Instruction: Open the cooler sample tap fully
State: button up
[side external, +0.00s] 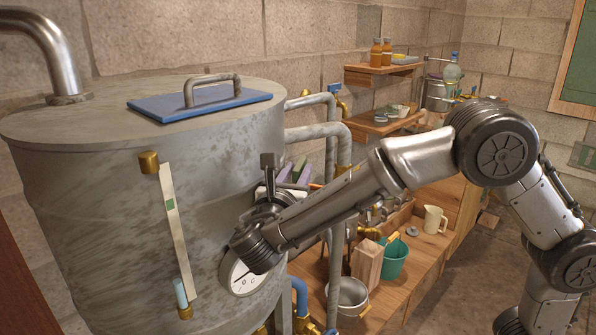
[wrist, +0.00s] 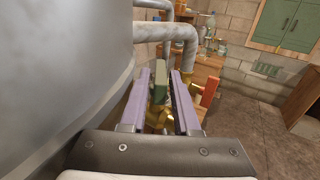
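My gripper (wrist: 160,74) is open in the wrist view. Its two purple fingers are apart, and no object is visibly clamped between them. Brass fittings (wrist: 158,118) show in the gap, beyond or below the fingers; I cannot tell whether they touch. A brass valve with an orange-red handle (wrist: 210,92) stands just right of the right finger. In the side external view my gripper (side external: 294,172) is beside the tank's right wall, partly hidden by my wrist. A brass tap (side external: 368,232) shows above the teal bucket. I cannot tell which fitting is the cooler sample tap.
The large grey tank (side external: 110,220) closely borders my gripper. Grey pipes (side external: 318,131) run from it to the right. A round dial (side external: 243,279) is on its side. A teal bucket (side external: 393,262), steel pot (side external: 349,297) and wooden block (side external: 367,264) crowd the bench below.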

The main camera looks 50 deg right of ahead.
jog(key=shift+w+d, duration=0.1)
jog(key=shift+d, duration=0.15)
grip_shut()
